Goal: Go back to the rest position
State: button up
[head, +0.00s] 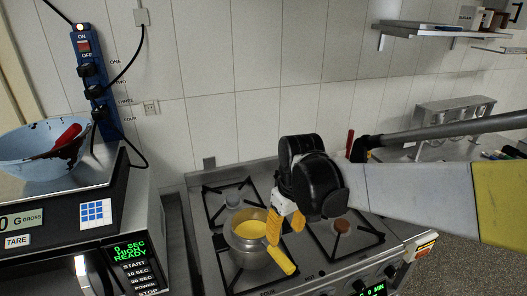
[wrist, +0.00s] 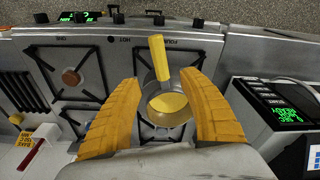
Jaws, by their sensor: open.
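My gripper (head: 286,224) has yellow ridged fingers and hangs over the stove, beside a metal pot. In the wrist view my gripper (wrist: 165,108) shows both fingers spread apart with nothing gripped between them. The pot (head: 246,262) stands on a left burner of the stove and holds something yellow. It has a yellow handle (head: 281,262) that points toward the stove's front. In the wrist view the pot (wrist: 186,124) and its handle (wrist: 159,58) appear between and beyond the fingers. Whether a finger touches the pot cannot be told.
The stove (head: 188,182) has several burners with black grates. A power strip (head: 88,75) hangs on the tiled wall. A shelf (head: 425,30) is at upper right.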

jog(key=s+d+f+m+t+b, duration=0.6)
jog(key=s+d+b, duration=0.4)
jog(key=s+b, duration=0.2)
jog(key=shift+s+f+h, duration=0.3)
jog(key=shift+s+f, duration=0.25)
jog(key=shift+s, duration=0.1)
jog(key=shift+s, duration=0.1)
